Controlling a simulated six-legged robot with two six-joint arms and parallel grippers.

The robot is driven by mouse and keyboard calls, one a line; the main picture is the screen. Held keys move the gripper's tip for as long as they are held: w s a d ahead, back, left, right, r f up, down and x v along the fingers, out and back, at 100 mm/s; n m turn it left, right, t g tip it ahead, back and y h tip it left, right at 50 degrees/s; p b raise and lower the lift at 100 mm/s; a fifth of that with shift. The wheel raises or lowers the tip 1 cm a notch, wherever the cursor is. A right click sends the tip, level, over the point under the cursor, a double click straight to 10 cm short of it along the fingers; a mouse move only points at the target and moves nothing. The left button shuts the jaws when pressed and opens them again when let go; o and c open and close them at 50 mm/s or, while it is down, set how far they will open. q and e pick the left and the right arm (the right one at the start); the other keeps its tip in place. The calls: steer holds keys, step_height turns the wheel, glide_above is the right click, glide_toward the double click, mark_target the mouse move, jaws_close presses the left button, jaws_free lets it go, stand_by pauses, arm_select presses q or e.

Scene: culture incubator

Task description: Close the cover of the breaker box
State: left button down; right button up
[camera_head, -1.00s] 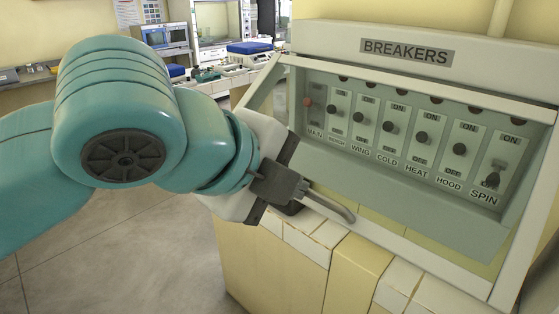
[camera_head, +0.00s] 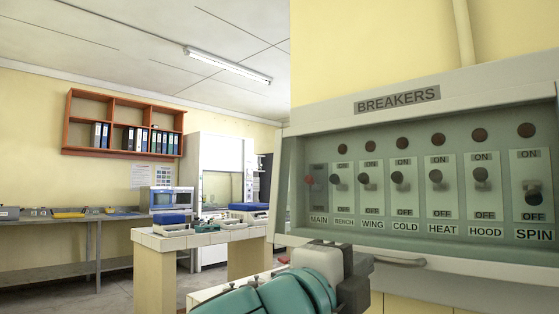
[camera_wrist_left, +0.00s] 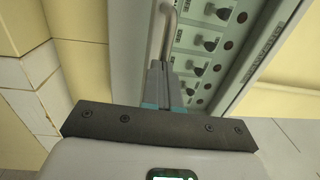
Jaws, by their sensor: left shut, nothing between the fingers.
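The breaker box (camera_head: 398,98) is on the right in the head view, with a row of labelled switches showing. Its cover looks like a pale frame (camera_head: 283,185) around the switch panel, with a grey bar handle (camera_head: 400,262) on its lower rail. I cannot tell from here whether the cover is fully against the box. My left gripper (camera_head: 364,266) is low, beside the handle's left end. In the left wrist view, the gripper (camera_wrist_left: 163,82) is shut and empty, its tips close to the handle (camera_wrist_left: 165,35); contact is unclear. My right gripper is out of view.
A tiled bench (camera_head: 195,238) with instruments stands behind to the left. A grey side counter (camera_head: 60,222) and an orange shelf (camera_head: 122,105) with binders are along the far wall. Yellow cabinet fronts lie under the box.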

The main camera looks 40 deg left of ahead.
arm_select(q)
steer(key=w+b, duration=0.1)
steer(key=w+f+b, duration=0.1)
steer(key=w, duration=0.1)
steer(key=shift+d, duration=0.1)
steer(key=shift+r, duration=0.1)
stand_by(0.3)
